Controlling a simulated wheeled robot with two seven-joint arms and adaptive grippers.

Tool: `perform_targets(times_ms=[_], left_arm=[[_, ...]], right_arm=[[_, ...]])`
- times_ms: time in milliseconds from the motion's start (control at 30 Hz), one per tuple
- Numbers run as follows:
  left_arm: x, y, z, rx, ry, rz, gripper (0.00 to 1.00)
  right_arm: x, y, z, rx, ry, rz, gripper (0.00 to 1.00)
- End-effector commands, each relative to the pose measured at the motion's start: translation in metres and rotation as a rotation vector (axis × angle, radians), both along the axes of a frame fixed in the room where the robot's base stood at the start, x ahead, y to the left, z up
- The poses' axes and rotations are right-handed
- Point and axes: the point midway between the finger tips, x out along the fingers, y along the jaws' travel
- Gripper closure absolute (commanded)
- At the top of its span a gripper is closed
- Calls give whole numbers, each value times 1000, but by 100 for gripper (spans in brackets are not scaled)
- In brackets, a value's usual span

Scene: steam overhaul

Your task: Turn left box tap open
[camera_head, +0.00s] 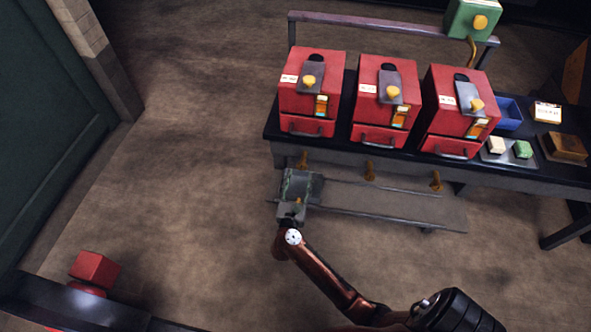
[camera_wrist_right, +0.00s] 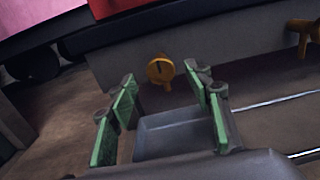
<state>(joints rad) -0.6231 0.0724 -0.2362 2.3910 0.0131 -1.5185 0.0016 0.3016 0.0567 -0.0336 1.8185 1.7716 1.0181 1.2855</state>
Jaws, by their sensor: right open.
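The left red box (camera_head: 312,88) stands at the left end of the dark bench. Its brass tap (camera_head: 303,160) sticks out of the bench front below it. The tap also shows in the right wrist view (camera_wrist_right: 160,70), just beyond the fingertips, with its round end facing me. My right gripper (camera_head: 302,174) is open with green-padded fingers and empty. It is in front of and below the tap, apart from it as far as I can tell. In the right wrist view, the open gripper (camera_wrist_right: 166,92) has the tap roughly between its fingers. My left gripper is out of view.
A middle tap (camera_head: 370,170) and a right tap (camera_head: 436,181) sit under the other red boxes (camera_head: 385,105). A low grey shelf (camera_head: 385,205) runs beneath them. A grey tray-like shape (camera_wrist_right: 175,135) lies below the fingers. Open floor (camera_head: 190,190) is at left.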

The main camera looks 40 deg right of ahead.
Motion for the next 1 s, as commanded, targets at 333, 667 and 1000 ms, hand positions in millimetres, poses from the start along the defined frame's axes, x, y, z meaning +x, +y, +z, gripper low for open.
perform_targets(times_ms=[333,667,1000], left_arm=[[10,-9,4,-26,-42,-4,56],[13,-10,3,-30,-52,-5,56],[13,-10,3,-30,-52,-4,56]], right_arm=[[26,-31,-3,-3,5,1,54],[28,-33,-1,-3,4,1,55],[28,-33,-2,-4,5,1,79]])
